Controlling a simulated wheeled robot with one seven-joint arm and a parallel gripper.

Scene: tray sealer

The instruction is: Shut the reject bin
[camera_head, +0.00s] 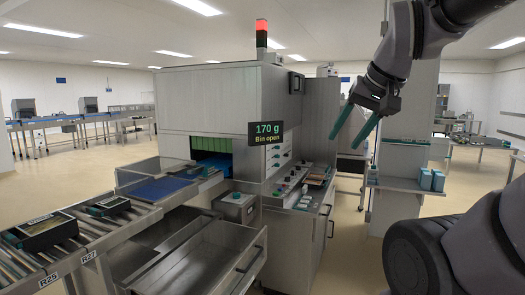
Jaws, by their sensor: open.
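The reject bin looks to be the large grey metal drawer (215,246) low on the front of the tray sealer (208,105). It is pulled out, with its empty inside showing and a dark handle (250,258) on its front. A display (267,133) on the machine reads "170 g" and "Bin open". My gripper (346,143) is at the upper right, with two teal fingers apart and pointing down to the left. It is open and empty, well above and to the right of the bin, touching nothing.
A roller conveyor (95,238) with dark trays runs along the left beside the bin. A control panel (285,192) and a cabinet (303,240) stand right of the bin. A shelf with small teal boxes (432,180) is farther right. Floor is clear between cabinet and shelf.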

